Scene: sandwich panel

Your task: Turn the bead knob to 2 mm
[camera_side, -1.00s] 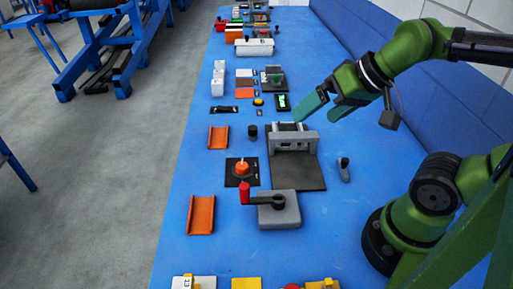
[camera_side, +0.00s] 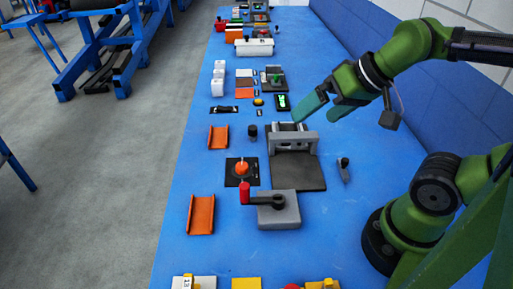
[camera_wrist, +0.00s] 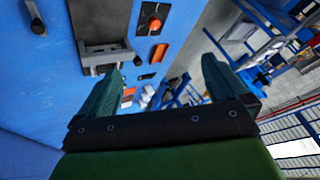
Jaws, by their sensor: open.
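A red-orange knob (camera_side: 241,169) sits on a square black plate (camera_side: 233,180) near the middle of the blue bench in the side view. It also shows at the top of the wrist view (camera_wrist: 154,22). A small black knob (camera_side: 252,131) stands farther back. I cannot tell which is the bead knob, and no 2 mm mark is readable. My gripper (camera_side: 312,108) is open and empty, raised above the bench to the right of both knobs and touching neither. Its two green fingers are spread apart in the wrist view (camera_wrist: 162,66).
A grey frame on a dark plate (camera_side: 297,175) stands between my arm and the red-orange knob. A grey block with a red-handled crank (camera_side: 278,210) is in front. Orange trays (camera_side: 201,214) lie left. A small black-topped lever (camera_side: 344,168) stands right. Bare bench lies around them.

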